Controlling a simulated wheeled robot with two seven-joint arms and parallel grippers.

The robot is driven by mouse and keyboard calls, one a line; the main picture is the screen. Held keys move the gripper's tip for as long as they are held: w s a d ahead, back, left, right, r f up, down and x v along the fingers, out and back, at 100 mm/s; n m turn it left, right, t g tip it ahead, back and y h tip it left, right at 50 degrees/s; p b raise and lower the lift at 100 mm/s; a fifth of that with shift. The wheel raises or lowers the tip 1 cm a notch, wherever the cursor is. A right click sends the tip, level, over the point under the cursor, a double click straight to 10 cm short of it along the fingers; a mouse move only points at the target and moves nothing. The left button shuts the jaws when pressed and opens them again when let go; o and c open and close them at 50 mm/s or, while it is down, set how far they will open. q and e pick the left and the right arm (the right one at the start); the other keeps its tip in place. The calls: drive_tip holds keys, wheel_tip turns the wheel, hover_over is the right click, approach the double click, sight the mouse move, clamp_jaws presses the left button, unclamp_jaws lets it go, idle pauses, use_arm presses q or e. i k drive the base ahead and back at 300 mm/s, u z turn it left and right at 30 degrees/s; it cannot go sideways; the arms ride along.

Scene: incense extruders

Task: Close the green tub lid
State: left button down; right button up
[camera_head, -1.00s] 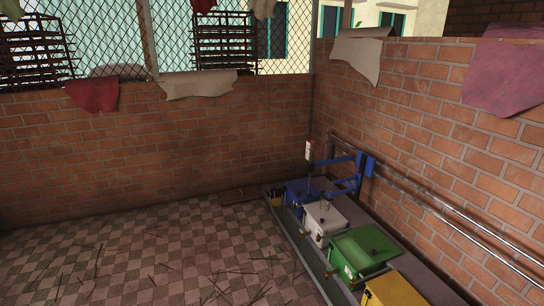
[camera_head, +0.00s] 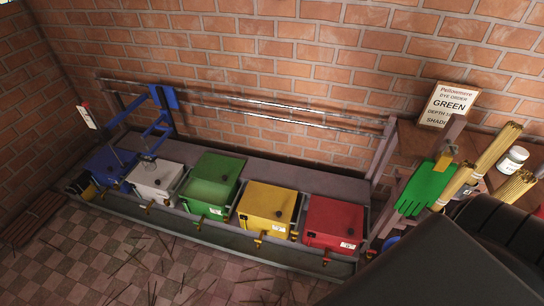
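The green tub (camera_head: 205,204) stands in a row of coloured tubs against the brick wall, between the white and yellow tubs. Its green lid (camera_head: 220,165) reaches further back and higher than its neighbours' tops and looks raised at the rear, but I cannot tell its exact angle. A small tap sits at the tub's front. Neither of my grippers is in view; nothing touches the green tub.
A blue tub (camera_head: 108,168), white tub (camera_head: 155,178), yellow tub (camera_head: 265,205) and red tub (camera_head: 333,222) share the low trough. Pipes (camera_head: 290,118) run behind. A table (camera_head: 408,150) with a sign (camera_head: 448,105), green gloves (camera_head: 425,188) and stick bundles stands right. Littered floor is open in front.

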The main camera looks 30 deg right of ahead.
sight(226, 171)
drive_tip(key=z, duration=0.95)
drive_tip(key=i, duration=0.9)
drive_tip(key=z, duration=0.65)
